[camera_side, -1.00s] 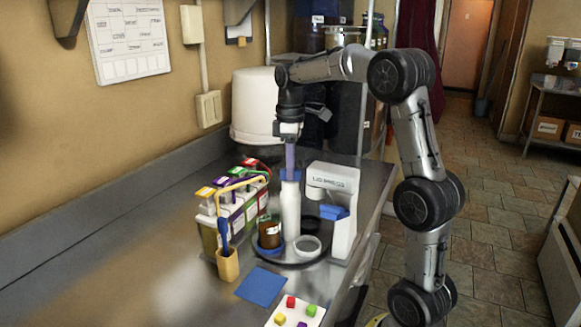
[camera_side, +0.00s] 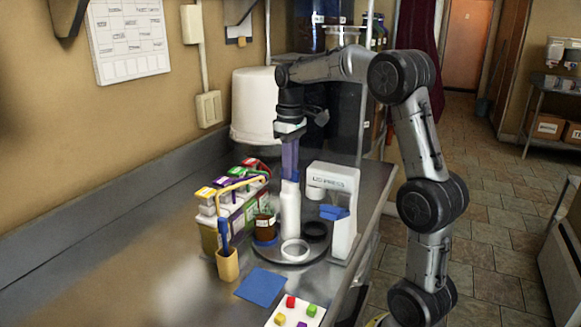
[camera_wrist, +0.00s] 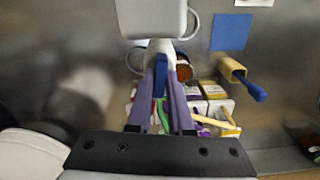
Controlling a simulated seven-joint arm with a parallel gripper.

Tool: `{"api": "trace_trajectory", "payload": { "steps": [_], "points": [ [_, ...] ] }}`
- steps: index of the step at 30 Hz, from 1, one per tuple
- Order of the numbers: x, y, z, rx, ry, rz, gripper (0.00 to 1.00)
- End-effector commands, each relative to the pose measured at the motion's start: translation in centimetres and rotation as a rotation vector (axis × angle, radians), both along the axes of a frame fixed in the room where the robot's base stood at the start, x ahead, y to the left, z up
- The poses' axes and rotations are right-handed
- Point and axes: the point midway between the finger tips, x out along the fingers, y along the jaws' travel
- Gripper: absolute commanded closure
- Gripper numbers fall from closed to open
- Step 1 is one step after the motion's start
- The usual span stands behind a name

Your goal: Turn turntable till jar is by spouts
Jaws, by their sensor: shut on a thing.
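The dark round turntable (camera_side: 278,258) stands on the steel counter with a tall white post or bottle (camera_side: 291,212) at its middle. My gripper (camera_side: 290,172) points straight down over it, its purple fingers shut on the blue top piece (camera_wrist: 160,78) of the white post. The brown jar (camera_side: 265,228) sits at the turntable's left back side, close to the row of labelled dispenser boxes (camera_side: 232,208). It also shows in the wrist view (camera_wrist: 184,71). The boxes' spouts are too small to make out.
A white press machine (camera_side: 345,215) stands close on the right. A yellow bent bar (camera_side: 240,184) crosses before the boxes. A tan cup (camera_side: 227,265), blue mat (camera_side: 261,287) and white tray of coloured cubes (camera_side: 294,313) are in front. A white bucket (camera_side: 252,105) stands behind.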

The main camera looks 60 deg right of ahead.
Motion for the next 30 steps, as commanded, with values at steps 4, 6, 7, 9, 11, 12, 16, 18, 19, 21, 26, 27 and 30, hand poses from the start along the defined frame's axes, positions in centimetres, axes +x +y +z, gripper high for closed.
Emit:
{"api": "trace_trajectory", "payload": {
  "steps": [4,6,7,9,11,12,16,18,19,21,26,27,30],
  "points": [
    [0.08,-0.01,0.18,-0.002,-0.006,-0.074,1.0],
    [0.08,-0.01,0.18,-0.002,-0.006,-0.109,1.0],
    [0.09,-0.01,0.18,-0.002,-0.006,-0.124,1.0],
    [0.09,-0.01,0.18,-0.002,-0.006,-0.158,1.0],
    [0.09,-0.01,0.18,-0.002,-0.006,-0.189,1.0],
    [0.1,-0.01,0.18,-0.002,-0.006,-0.209,1.0],
    [0.1,-0.02,0.17,-0.002,-0.006,-0.274,1.0],
    [0.11,-0.02,0.17,-0.002,-0.006,-0.309,1.0],
    [0.11,-0.02,0.17,-0.002,-0.006,-0.324,1.0],
    [0.11,-0.02,0.17,-0.001,-0.007,-0.359,1.0],
    [0.12,-0.04,0.19,-0.001,-0.007,-0.437,1.0],
    [0.12,-0.04,0.19,-0.001,-0.007,-0.456,1.0],
    [0.12,-0.04,0.19,-0.001,-0.007,-0.499,1.0]
  ]
}}
